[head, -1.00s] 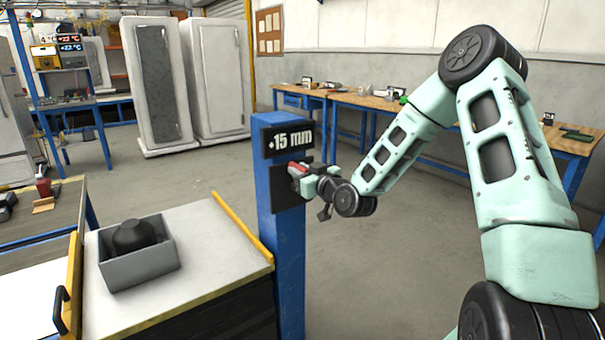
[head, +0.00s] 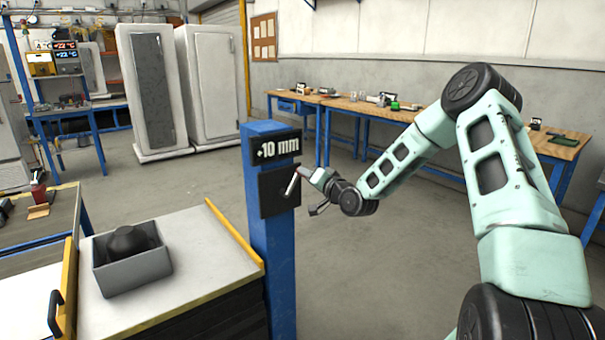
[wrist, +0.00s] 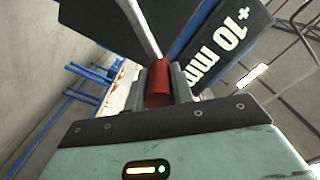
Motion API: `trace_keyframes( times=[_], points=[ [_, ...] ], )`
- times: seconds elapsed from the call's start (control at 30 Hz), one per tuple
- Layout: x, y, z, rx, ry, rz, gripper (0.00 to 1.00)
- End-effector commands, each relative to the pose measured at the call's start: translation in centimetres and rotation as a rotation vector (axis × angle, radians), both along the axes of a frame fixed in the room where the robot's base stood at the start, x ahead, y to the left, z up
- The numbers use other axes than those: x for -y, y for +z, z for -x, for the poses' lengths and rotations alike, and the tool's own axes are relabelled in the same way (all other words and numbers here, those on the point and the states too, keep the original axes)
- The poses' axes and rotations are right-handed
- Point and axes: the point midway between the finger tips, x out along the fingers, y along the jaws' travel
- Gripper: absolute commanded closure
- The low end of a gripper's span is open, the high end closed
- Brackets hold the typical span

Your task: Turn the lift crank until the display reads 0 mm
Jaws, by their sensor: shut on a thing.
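The display (head: 276,149) on the blue post (head: 270,235) reads +10 mm in the head view. It also shows, tilted, in the wrist view (wrist: 226,38). Below it is a dark plate (head: 272,192) with the lift crank (head: 291,184), whose pale metal arm shows in front of it. In the wrist view the crank's red handle (wrist: 158,84) sits between the two fingers of my gripper (wrist: 160,92), with the metal arm running up from it. My gripper is shut on this handle, and in the head view it (head: 306,174) is just right of the plate. The crank's pivot is not clearly seen.
A lift table (head: 190,240) with a yellow edge stands left of the post. A grey open box (head: 135,272) with a dark round object sits on it. Workbenches (head: 345,103) line the back wall. The floor right of the post is clear.

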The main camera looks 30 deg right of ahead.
Motion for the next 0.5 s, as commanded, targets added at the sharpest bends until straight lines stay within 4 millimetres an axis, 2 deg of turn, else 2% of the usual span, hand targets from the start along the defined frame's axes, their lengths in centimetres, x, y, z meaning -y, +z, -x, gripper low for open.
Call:
trace_keyframes(
  times=[0.2, 0.5],
  points=[
    [1.6, -1.3, 0.0, -0.009, -0.006, -0.207, 1.00],
    [2.9, -3.2, 0.0, -0.017, -0.003, -0.480, 1.00]
  ],
)
